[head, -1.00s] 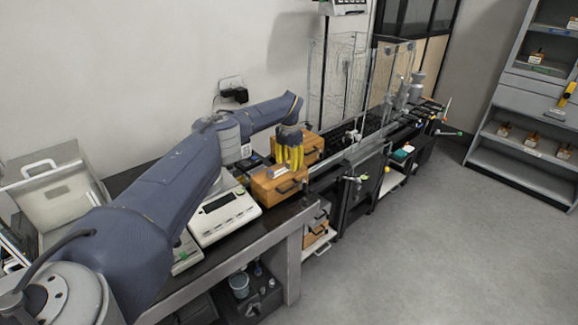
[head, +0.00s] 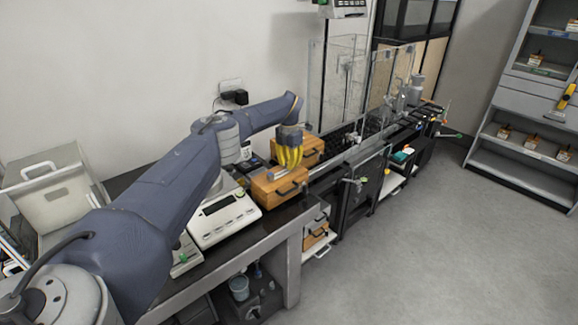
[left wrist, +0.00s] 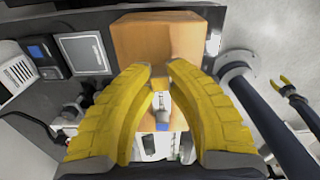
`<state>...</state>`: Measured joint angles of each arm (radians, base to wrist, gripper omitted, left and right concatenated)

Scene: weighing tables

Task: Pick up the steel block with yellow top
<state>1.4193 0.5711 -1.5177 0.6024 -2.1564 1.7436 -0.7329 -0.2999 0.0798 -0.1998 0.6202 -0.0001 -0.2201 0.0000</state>
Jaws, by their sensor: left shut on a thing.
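My left gripper (head: 290,155) reaches over the bench beside the wooden boxes in the head view. In the left wrist view its yellow fingers (left wrist: 161,78) close on a small piece with a yellow top, which I take to be the steel block (left wrist: 161,85). Only a little of the block shows between the fingertips. In the head view the fingers hide it. Small yellow tips on a dark arm at the right of the left wrist view look like my right gripper (left wrist: 286,82); they are too small to show whether it is open.
A front wooden box (head: 280,188) with a dark handle and another box (head: 312,152) stand by the gripper. A white balance (head: 222,217) is to their left. Clear panels (head: 338,85) rise beyond. The floor at the right is free up to the grey shelves (head: 525,140).

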